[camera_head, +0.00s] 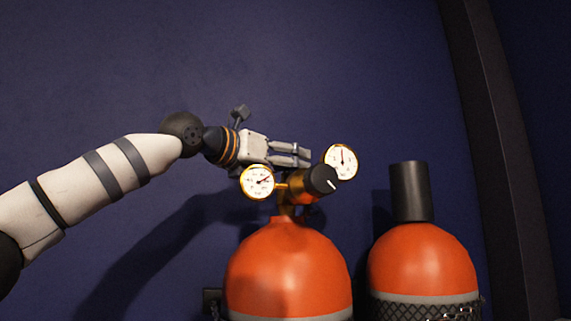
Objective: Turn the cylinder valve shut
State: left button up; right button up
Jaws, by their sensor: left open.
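An orange gas cylinder (287,268) stands upright in the lower middle. On its top sits a brass regulator with a black knob (321,180) that bears a white mark. A left gauge (257,181) and a right gauge (341,160), both white-faced, flank the knob. My left gripper (305,155) comes in from the left, just above and behind the regulator, its fingers pointing right. It is open, with nothing seen between the fingers. The fingertips end near the knob and right gauge; I cannot tell whether they touch. My right gripper is out of view.
A second orange cylinder (422,262) with a dark cap (410,192) stands to the right, with dark mesh around its lower part. A dark blue wall (330,60) lies behind. A dark upright post (490,120) stands at the right.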

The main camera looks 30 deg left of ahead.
pick_arm(q)
jog(key=shift+w+d+r, duration=0.1)
jog(key=shift+w, duration=0.1)
jog(key=shift+c, duration=0.5)
jog(key=c, duration=1.1)
jog(key=shift+o, duration=0.2)
jog(key=m+h, duration=0.1)
jog(key=m+g+h, duration=0.1)
jog(key=h, duration=0.1)
jog(key=shift+w+f+h, duration=0.2)
jog(key=shift+h, duration=0.1)
jog(key=shift+s+r+m+g+h, duration=0.1)
jog(key=shift+m+g+h, duration=0.3)
jog(key=shift+m+h, duration=0.25)
jog(key=shift+s+r+m+g+h, duration=0.1)
jog(key=shift+m+g+h, duration=0.35)
jog(key=shift+h, duration=0.3)
jog(key=o, duration=1.2)
jog(key=shift+c, duration=0.2)
